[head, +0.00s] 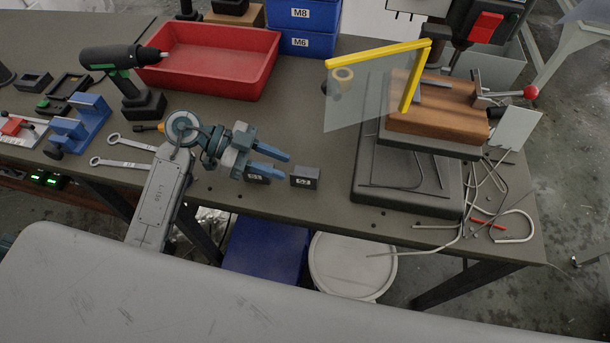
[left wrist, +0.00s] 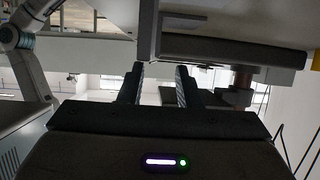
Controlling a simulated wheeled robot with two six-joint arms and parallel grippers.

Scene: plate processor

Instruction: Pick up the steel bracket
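I cannot make out the steel bracket for certain. A pale grey plate (head: 518,127) stands tilted at the right of the wooden block, but I cannot tell whether it is the bracket. My left gripper (head: 284,164) is over the front part of the bench and points right, with its blue fingers apart and nothing between them. In the left wrist view its two dark fingers (left wrist: 158,84) are also apart, with an empty gap. My right gripper is not in view.
A wooden block (head: 440,118) sits on the machine base, behind a clear guard with a yellow frame (head: 408,90). Loose wires and rods (head: 487,195) lie at the right edge. A red tray (head: 212,62), a drill (head: 122,62) and wrenches (head: 125,142) stand or lie left.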

